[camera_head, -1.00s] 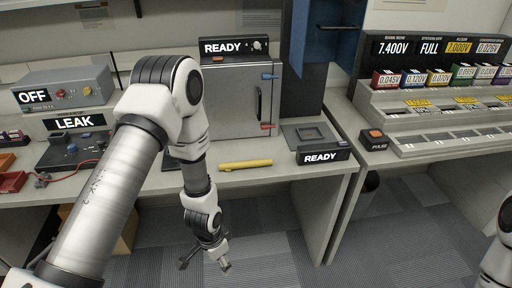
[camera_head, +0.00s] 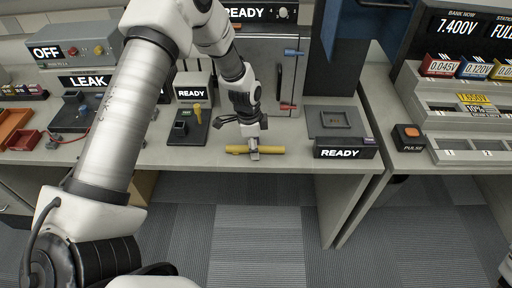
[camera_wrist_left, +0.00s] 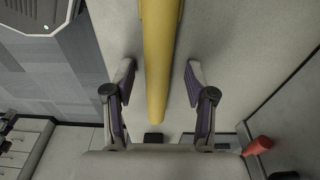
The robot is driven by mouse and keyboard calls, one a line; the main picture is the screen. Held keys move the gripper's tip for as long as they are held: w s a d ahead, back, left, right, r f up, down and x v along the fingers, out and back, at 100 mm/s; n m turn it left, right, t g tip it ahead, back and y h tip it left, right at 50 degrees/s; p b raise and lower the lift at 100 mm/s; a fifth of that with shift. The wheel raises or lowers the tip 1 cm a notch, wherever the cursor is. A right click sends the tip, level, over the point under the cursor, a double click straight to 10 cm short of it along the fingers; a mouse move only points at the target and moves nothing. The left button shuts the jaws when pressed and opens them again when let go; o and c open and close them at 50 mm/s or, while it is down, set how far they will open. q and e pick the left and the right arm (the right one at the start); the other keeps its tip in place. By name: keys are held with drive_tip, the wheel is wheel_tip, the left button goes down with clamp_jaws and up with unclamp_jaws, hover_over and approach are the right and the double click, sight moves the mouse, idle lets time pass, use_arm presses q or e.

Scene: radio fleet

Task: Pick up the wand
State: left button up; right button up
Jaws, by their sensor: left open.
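The wand is a yellow rod (camera_head: 272,150) lying on the grey bench top near its front edge. In the left wrist view the wand (camera_wrist_left: 158,60) runs lengthwise between the two open fingers of the left gripper (camera_wrist_left: 159,85). A gap shows on each side of the rod, so the fingers do not touch its sides. My right gripper is not in view.
A grey cabinet with red and blue handles (camera_head: 290,70) stands behind the wand. A READY box (camera_head: 345,148) is at right. A small stand with a yellow piece (camera_head: 198,112) is at left. The bench front edge (camera_head: 230,169) is close.

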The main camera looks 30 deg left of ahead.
use_arm(q)
drive_tip(key=shift+s+r, duration=0.2)
drive_tip(key=c, duration=0.3)
clamp_jaws()
drive_tip(key=shift+r, duration=0.1)
